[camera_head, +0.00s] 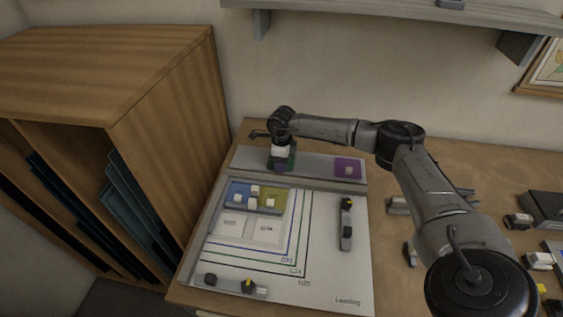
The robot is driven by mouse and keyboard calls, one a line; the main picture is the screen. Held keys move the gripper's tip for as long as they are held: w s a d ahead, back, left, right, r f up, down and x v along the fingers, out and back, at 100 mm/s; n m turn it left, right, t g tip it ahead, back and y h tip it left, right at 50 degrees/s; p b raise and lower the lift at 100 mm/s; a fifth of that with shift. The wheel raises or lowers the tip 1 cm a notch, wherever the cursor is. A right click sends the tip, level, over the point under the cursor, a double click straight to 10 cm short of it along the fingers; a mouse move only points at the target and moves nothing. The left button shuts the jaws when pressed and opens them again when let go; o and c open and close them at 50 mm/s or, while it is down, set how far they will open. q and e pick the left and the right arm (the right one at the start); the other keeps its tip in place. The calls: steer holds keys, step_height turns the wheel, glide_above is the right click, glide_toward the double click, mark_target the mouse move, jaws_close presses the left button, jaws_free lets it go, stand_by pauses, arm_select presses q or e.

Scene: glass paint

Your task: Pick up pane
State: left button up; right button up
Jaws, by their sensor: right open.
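A purple pane (348,168) with a pale knob lies on the grey strip (315,171) at the back of the work board. A dark green pane (288,162) lies on the same strip further left, mostly hidden by my right gripper. My right gripper (281,154) is open and points down right over the green pane. I cannot tell whether its fingers touch the pane. A blue pane (239,190) and an olive-yellow pane (273,198) lie side by side on the board, with pale knobs on and near them. My left gripper is not in view.
The white board (330,270) has printed nested outlines and is mostly bare at front right. Dark clamp-like parts stand at its right (346,225) and front (238,285). A wooden rack (165,130) stands left. A grey shelf (400,12) hangs above. Several small items lie right.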

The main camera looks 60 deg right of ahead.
steer(key=shift+c, duration=1.3)
jaws_close()
steer(key=shift+r, duration=0.1)
